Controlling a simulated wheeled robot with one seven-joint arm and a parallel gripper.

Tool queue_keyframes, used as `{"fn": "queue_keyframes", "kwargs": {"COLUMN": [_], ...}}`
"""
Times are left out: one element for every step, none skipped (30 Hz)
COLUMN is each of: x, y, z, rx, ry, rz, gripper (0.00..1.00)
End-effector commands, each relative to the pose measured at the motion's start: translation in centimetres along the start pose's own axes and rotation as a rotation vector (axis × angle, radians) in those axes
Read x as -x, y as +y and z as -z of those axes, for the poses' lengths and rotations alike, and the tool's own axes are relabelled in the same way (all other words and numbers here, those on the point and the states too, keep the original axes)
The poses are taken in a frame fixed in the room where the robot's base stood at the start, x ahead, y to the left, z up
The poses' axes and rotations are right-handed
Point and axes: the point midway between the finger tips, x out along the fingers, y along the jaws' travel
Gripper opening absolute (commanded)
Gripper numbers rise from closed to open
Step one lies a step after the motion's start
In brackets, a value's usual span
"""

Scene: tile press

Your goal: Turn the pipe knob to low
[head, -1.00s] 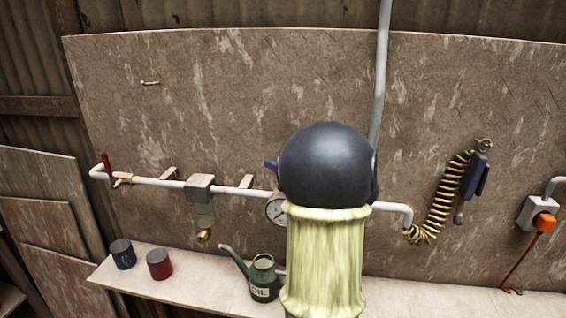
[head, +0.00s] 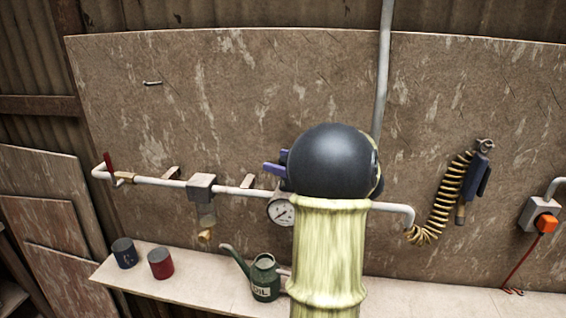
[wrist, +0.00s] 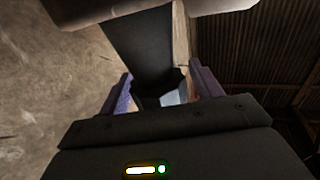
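My gripper (head: 274,168) points left just above the white pipe (head: 155,182), partly hidden behind the dark ball of my own arm. In the wrist view its two purple fingers (wrist: 163,93) stand apart. A dark shape and a small pale patch show between them; I cannot tell what they are or whether the fingers touch anything. No knob can be clearly made out on the pipe, and part of the pipe is hidden behind my arm. A round white gauge (head: 282,211) hangs below the pipe, close to the gripper. A grey box (head: 201,186) sits on the pipe further left.
A red lever (head: 109,162) stands at the pipe's left end. A shelf (head: 200,288) below holds a blue can (head: 124,253), a red can (head: 160,264) and a green oil can (head: 264,278). A coiled yellow hose (head: 441,205) hangs at the right. The board above is mostly clear.

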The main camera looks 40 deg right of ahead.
Motion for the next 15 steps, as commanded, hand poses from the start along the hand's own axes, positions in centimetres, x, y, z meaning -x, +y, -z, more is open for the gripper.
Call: {"fn": "queue_keyframes", "kwargs": {"x": [0.0,0.0,0.0,0.0,0.0,0.1,0.1,0.2,0.5,0.7,1.0,1.5,1.9,2.4,3.0], "y": [0.0,0.0,0.0,0.0,0.0,0.0,0.0,0.0,0.0,0.1,0.1,0.1,0.1,0.1,0.1], "z": [0.0,0.0,0.0,-0.1,-0.1,-0.1,-0.1,-0.1,-0.1,-0.1,-0.2,-0.2,-0.2,-0.2,-0.3], "rx": [0.0,0.0,0.0,0.0,0.0,0.0,0.0,0.0,0.0,0.0,0.001,0.001,0.002,0.002,0.002], "ry": [-0.001,-0.001,-0.001,-0.001,-0.001,-0.001,-0.001,-0.001,-0.001,-0.001,0.0,0.0,0.0,-0.001,-0.001], "rz": [0.0,0.0,0.0,0.0,0.0,0.0,-0.001,-0.001,-0.001,-0.002,-0.003,-0.004,-0.005,-0.004,-0.004], "gripper": [0.65,0.65,0.65,0.65,0.65,0.65,0.65,0.65,0.65,0.65,0.65,0.65,0.65,0.65,0.65]}}
